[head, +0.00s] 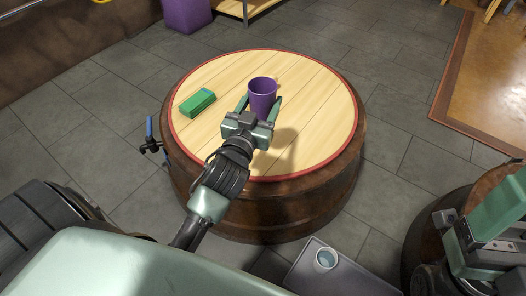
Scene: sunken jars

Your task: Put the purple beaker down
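The purple beaker (262,94) stands upright over the middle of the round wooden barrel top (320,88). My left gripper (261,104) reaches in from the front, with one pale green finger on each side of the beaker, and appears shut on it. The gripper body hides part of the beaker's base, so I cannot tell whether it touches the top. My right gripper (478,238) is at the lower right, partly cut off by the frame edge, and its fingertips do not show clearly.
A green box (197,103) lies on the barrel top to the left of the beaker. The top's right side is clear. Another barrel (425,240) stands at the right.

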